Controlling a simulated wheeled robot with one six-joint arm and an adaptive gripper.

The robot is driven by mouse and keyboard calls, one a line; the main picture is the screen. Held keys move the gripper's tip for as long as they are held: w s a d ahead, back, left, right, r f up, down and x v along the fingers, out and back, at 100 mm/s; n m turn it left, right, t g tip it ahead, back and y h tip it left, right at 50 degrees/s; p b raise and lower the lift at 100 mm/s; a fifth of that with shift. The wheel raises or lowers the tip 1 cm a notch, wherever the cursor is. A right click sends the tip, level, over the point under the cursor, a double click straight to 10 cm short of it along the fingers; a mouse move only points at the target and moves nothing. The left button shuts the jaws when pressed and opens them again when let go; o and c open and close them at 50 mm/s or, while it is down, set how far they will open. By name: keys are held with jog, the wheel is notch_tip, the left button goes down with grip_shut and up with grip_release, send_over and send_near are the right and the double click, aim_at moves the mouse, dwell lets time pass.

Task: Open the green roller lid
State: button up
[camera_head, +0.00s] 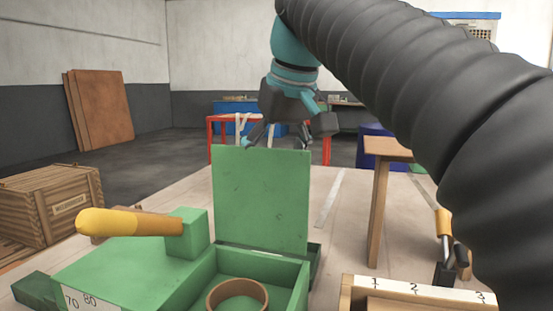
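The green lid (262,200) stands upright at the back of a green box (130,275), so the compartment in front of it is uncovered. A brown ring (237,292) shows inside that compartment. A yellow handle (130,222) sticks out to the left from a green block on the box. My gripper (275,141) is above the lid's top edge, pointing down, with its fingers spread. I see nothing between the fingers. I cannot tell whether a fingertip touches the lid or is just behind it.
A wooden tray numbered 1 to 3 (420,290) is at the front right. A wooden stand (378,200) and a yellow-handled tool (445,245) are on the right of the table (180,185). A wooden crate (50,205) stands at the left.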

jog(key=d+v, duration=0.1)
jog(key=v, duration=0.5)
jog(key=shift+w+r, duration=0.2)
jog(key=shift+r, duration=0.15)
jog(key=shift+s+d, duration=0.1)
